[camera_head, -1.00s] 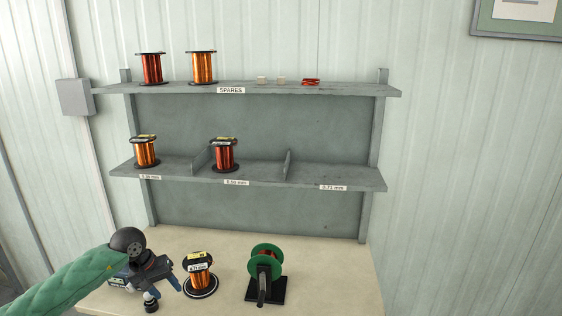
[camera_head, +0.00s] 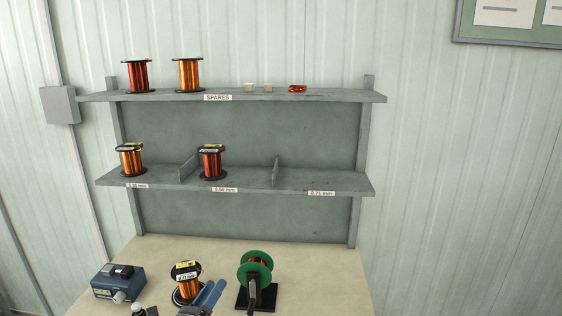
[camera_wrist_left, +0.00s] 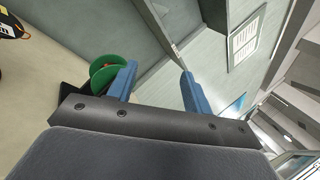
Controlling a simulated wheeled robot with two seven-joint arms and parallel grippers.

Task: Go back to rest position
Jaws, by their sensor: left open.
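In the head view the fingers overlap the lower right of a copper wire spool (camera_head: 186,271) with a yellow and white label on the table. The picture does not settle whether they touch it. The green-flanged spool on a black stand (camera_head: 256,268) is just to the right; it also shows in the left wrist view (camera_wrist_left: 107,75) behind one finger. My right gripper is in no view.
A blue box device (camera_head: 118,284) is at the table's left. A two-level grey shelf (camera_head: 240,182) stands behind, with spools on its middle board and two spools (camera_head: 187,75) plus small parts on top. The 0.71 mm bay (camera_head: 321,183) is empty. Table right of the green spool is clear.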

